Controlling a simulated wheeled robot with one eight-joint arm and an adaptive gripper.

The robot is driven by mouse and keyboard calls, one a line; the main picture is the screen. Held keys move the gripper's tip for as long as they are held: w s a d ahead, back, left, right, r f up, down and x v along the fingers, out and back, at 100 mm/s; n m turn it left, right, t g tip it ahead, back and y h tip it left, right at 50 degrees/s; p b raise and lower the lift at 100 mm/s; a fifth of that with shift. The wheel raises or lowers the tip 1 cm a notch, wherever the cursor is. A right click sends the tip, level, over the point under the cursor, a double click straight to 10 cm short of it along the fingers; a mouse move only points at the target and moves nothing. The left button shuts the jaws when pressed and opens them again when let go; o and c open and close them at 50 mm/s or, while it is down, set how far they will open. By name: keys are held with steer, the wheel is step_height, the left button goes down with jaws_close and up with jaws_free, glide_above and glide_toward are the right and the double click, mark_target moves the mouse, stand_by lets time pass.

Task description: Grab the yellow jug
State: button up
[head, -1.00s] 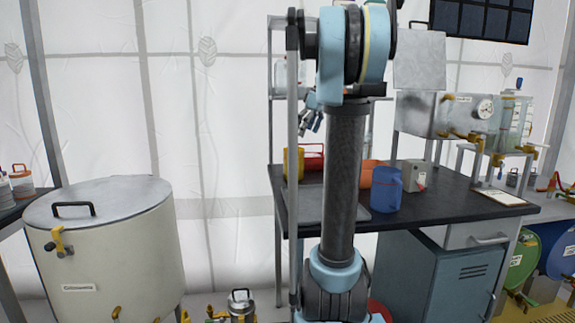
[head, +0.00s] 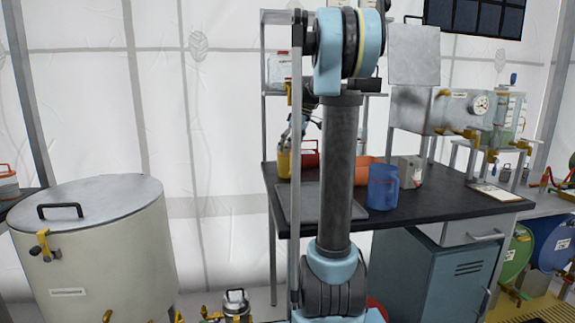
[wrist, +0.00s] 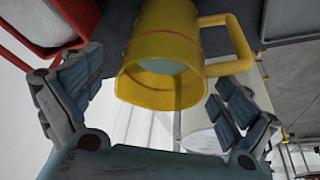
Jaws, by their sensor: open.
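The yellow jug (head: 284,163) stands on the dark table, partly hidden behind my arm in the head view. In the wrist view the yellow jug (wrist: 170,60) fills the upper middle, with its open rim facing the camera and its handle on the right. My gripper (wrist: 152,108) is open, with one finger on each side below the jug's rim. The jug lies ahead of the fingers; I cannot tell if either finger touches it. In the head view my gripper is small and mostly hidden near the jug.
A red jug (head: 310,155) stands just right of the yellow one, and a blue jug (head: 383,187) stands further right on the black table (head: 440,200). A grey tray (head: 290,203) lies at the table's left front. A large cream tank (head: 95,245) stands at the left.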

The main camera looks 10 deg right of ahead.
mark_target(284, 159)
steer(key=shift+x, duration=3.05)
steer(key=shift+a, duration=0.1)
steer(key=shift+c, duration=0.6)
steer(key=shift+s+r, duration=0.1)
steer(key=c, duration=1.4)
